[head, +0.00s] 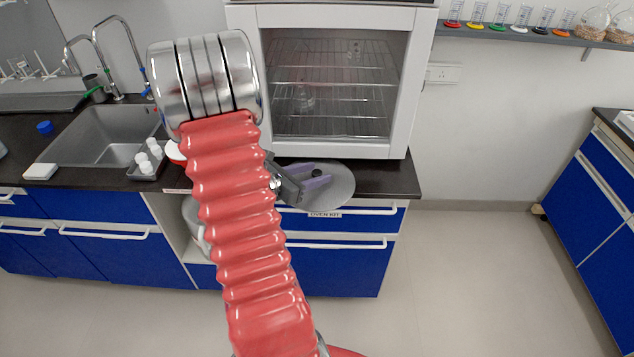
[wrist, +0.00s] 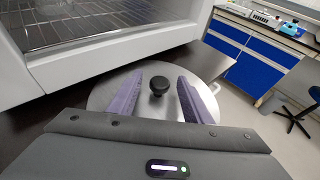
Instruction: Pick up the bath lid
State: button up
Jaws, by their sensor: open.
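The bath lid is a round, flat, grey metal disc (head: 338,187) with a small black knob. It lies on the dark counter in front of the white oven, in the head view. In the wrist view the lid (wrist: 103,97) fills the middle, and its black knob (wrist: 159,85) stands between the two purple fingers. My gripper (head: 318,177) is open over the lid, with a finger on each side of the knob and a gap to each. In the wrist view my gripper (wrist: 158,88) holds nothing. Part of the lid is hidden by my gripper.
The white oven (head: 400,90) with wire racks stands right behind the lid. A sink (head: 105,135) and a small tray of white bottles (head: 148,162) are at the left. The counter's front edge is close to the lid. Open floor (head: 470,280) lies to the right.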

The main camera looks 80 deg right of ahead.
jog(key=shift+s+d+f, duration=0.2)
jog(key=shift+s+d, duration=0.15)
jog(key=shift+d, duration=0.2)
jog(key=shift+c, duration=0.6)
grip_shut()
